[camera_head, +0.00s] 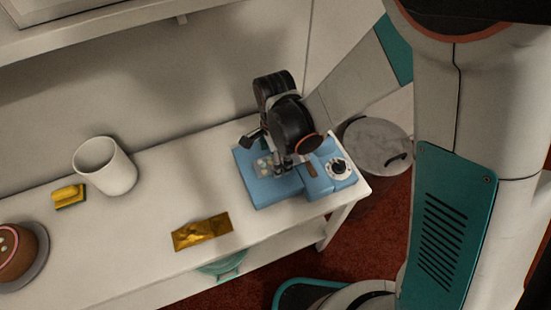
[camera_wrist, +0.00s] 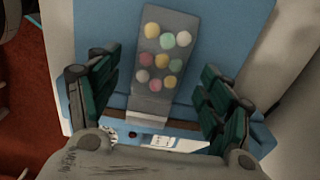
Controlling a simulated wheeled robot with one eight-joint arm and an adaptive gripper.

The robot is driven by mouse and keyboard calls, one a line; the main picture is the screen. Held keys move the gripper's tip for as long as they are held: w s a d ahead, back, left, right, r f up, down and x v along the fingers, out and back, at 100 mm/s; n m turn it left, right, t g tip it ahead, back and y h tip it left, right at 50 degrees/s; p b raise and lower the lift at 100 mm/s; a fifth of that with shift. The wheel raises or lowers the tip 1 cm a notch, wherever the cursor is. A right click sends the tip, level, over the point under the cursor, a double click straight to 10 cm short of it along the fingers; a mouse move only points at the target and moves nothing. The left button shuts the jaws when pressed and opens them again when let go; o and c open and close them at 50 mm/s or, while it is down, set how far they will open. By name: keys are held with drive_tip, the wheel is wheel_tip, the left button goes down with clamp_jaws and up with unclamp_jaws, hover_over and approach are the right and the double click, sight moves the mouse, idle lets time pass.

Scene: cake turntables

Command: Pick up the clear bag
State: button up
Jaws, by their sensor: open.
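The clear bag (camera_wrist: 158,62) holds several pastel-coloured round sweets. It lies on the blue scale (camera_head: 270,195), whose blue top (camera_wrist: 100,20) fills much of the wrist view. In the head view the bag (camera_head: 263,167) is small and partly hidden by my gripper (camera_head: 281,163). My gripper is above the scale, pointing down. In the wrist view its green-padded fingers (camera_wrist: 156,75) are apart, one on each side of the bag, with gaps visible between them and it. I cannot tell how far above the bag the fingertips are.
The scale stands near the right end of a white table (camera_head: 150,220). A gold packet (camera_head: 202,231), a white cup (camera_head: 105,166), a yellow sponge (camera_head: 68,195) and a brown cake (camera_head: 17,252) are to its left. A round grey lidded bin (camera_head: 372,140) stands beyond the table's right end.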

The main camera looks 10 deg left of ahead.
drive_tip(key=shift+f, duration=0.35)
drive_tip(key=shift+r, duration=0.1)
drive_tip(key=c, duration=1.3)
